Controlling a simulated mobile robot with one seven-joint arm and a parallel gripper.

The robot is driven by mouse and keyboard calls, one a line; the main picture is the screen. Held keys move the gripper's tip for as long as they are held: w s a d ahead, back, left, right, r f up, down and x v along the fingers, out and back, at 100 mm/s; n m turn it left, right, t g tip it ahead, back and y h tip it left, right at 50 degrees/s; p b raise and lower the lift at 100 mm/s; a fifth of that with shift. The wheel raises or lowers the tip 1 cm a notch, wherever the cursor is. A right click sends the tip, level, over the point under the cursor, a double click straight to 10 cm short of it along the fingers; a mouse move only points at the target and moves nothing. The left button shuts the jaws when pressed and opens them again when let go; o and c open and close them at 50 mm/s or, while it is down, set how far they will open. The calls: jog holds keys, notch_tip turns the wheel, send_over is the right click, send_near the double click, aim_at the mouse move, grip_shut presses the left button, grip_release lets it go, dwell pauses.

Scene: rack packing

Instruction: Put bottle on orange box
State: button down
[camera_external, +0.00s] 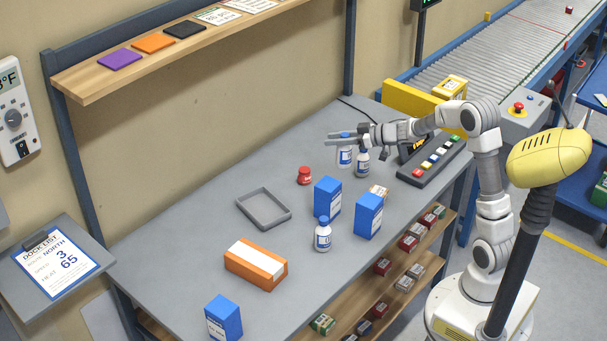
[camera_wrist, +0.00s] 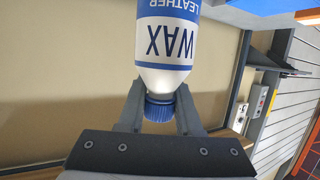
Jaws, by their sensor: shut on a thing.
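My gripper (camera_external: 347,139) is shut on the blue cap of a white bottle (camera_external: 345,157) with a blue label. The bottle hangs upright below the fingers, over the far part of the grey table. In the wrist view, the bottle (camera_wrist: 167,42) shows "LEATHER WAX" lettering, and my gripper (camera_wrist: 160,112) has a finger on each side of its cap. The orange box (camera_external: 243,266), with a white band across its top, lies on the near part of the table, to the lower left of my gripper. Its top is bare.
Similar white bottles stand beside the held one (camera_external: 363,163) and mid-table (camera_external: 323,237). Blue boxes (camera_external: 327,196) (camera_external: 368,215) (camera_external: 223,318), a red jar (camera_external: 304,175) and an empty grey tray (camera_external: 243,208) are also on the table. A button panel (camera_external: 416,173) sits at the right.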

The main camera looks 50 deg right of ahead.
jog(key=s+a+r+n+g+y+p, duration=0.1)
jog(key=a+r+n+g+y+p, duration=0.15)
jog(key=a, duration=1.35)
jog(key=s+a+r+n+g+y+p, duration=0.1)
jog(key=s+a+r+n+g+y, duration=0.2)
jog(key=a, duration=1.2)
jog(key=shift+n+t+y, duration=0.25)
jog(key=shift+n+t, duration=0.1)
jog(key=shift+w+a+f+b, duration=0.15)
jog(key=shift+a+f+b, duration=0.9)
jog(key=shift+a+f, duration=1)
jog(key=shift+w+a+f+b, duration=0.2)
jog(key=shift+a+f+b, duration=0.9)
jog(key=shift+a+f, duration=0.95)
jog(key=shift+w+a+f+b, duration=0.15)
jog(key=shift+a+f+b, duration=0.9)
jog(key=shift+a+f, duration=0.95)
jog(key=shift+a+r, duration=0.1)
jog(key=shift+a, duration=0.1)
jog(key=c, duration=0.6)
grip_release()
